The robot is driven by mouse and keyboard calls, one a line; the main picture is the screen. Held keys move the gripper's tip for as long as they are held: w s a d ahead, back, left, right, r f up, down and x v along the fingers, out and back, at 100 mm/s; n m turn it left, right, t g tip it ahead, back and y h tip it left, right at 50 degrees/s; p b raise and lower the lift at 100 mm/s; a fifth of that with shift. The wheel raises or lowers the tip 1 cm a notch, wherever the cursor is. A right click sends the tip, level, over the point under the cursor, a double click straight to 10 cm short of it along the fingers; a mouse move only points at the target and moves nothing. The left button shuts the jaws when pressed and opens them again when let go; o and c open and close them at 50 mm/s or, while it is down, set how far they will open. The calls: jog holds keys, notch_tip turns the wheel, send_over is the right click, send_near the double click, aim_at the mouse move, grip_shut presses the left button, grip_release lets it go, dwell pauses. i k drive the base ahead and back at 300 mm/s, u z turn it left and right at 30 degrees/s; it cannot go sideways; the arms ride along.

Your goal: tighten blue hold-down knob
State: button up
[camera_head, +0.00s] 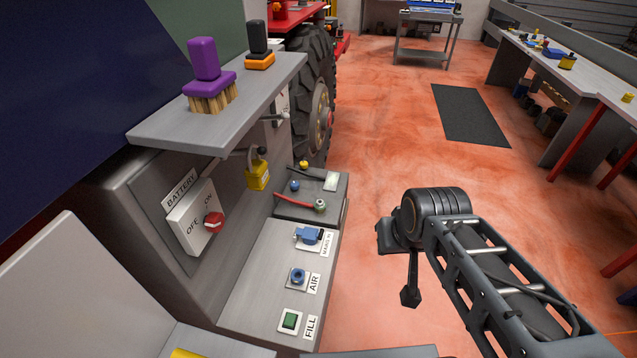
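The blue hold-down knob (295,186) is a small round knob on top of the dark grey battery box (338,205), in the middle of the picture. A yellow knob (304,164) is just behind it. My gripper (410,298) is a dark narrow shape pointing down from my wrist, over the floor to the right of the box. It is clear of the knob, and I see nothing held. Its finger gap cannot be made out.
A shelf (215,125) with a purple brush (207,95) juts out left of the knob. Below it are a red battery switch (213,222) and yellow padlock (258,175). A blue mains plug (309,236) and blue air fitting (297,277) are nearer. The red floor is open.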

aim_at(295, 185)
jog(key=z, duration=0.55)
jog(key=i, duration=1.95)
jog(key=u, duration=2.65)
